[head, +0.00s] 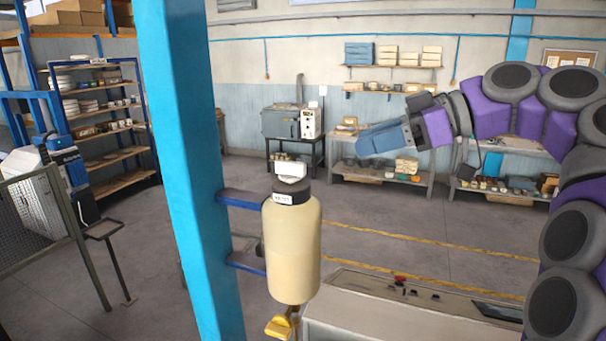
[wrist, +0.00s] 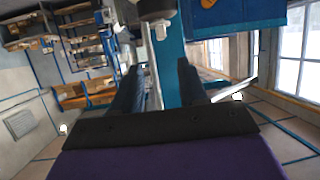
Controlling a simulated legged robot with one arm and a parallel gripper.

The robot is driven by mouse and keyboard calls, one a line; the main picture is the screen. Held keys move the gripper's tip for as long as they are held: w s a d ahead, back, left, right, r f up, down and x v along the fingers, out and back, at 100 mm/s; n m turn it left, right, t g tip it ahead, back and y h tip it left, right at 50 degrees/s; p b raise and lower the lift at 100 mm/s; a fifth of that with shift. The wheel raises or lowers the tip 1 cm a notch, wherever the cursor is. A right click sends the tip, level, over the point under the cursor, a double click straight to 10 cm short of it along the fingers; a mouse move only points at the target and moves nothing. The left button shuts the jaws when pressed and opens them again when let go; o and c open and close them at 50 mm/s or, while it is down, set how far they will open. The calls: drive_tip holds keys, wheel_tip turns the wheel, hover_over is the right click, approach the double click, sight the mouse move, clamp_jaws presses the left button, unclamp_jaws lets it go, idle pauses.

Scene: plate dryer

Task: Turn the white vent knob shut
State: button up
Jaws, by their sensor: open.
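The white vent knob (head: 291,169) sits on the black collar (head: 292,191) atop an upright cream canister (head: 291,250). The canister is held by blue brackets on a thick blue post (head: 187,170). My gripper (head: 361,141) is open and empty, up and to the right of the knob in the head view, apart from it. In the wrist view my gripper (wrist: 160,75) shows two separated fingers. There a small white part, seemingly the knob (wrist: 160,31), shows near the top edge below a dark collar, beyond the fingers. How far the knob is turned cannot be told.
A yellow valve (head: 280,326) is under the canister. A grey cabinet (head: 390,315) stands at the front, right of the canister. A mesh fence (head: 45,225) is at left. Shelves and benches line the back wall, with open floor before them.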

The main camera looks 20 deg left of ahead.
sight(293, 162)
drive_tip(key=b+x, duration=0.1)
drive_tip(key=x, duration=0.3)
drive_tip(key=b+x, duration=0.1)
drive_tip(key=x, duration=0.3)
drive_tip(key=b+x, duration=0.1)
drive_tip(key=x, duration=0.3)
drive_tip(key=shift+a+r+b, duration=0.3)
drive_tip(key=shift+b, duration=0.05)
drive_tip(key=shift+a+f, duration=0.15)
drive_tip(key=shift+f, duration=0.05)
drive_tip(key=shift+s, duration=0.2)
drive_tip(key=shift+f+b, duration=0.15)
drive_tip(key=shift+b, duration=0.15)
drive_tip(key=shift+a+f, duration=0.1)
drive_tip(key=shift+a, duration=0.1)
drive_tip(key=shift+r+x, duration=0.15)
drive_tip(key=shift+x, duration=0.6)
drive_tip(key=shift+r+x, duration=0.15)
drive_tip(key=shift+x, duration=0.6)
drive_tip(key=shift+c, duration=0.3)
drive_tip(key=shift+w+a, duration=0.15)
drive_tip(key=shift+a, duration=0.05)
drive_tip(key=shift+c, duration=0.8)
drive_tip(key=shift+v, duration=0.8)
drive_tip(key=c, duration=0.4)
drive_tip(key=shift+f, duration=0.2)
clamp_jaws()
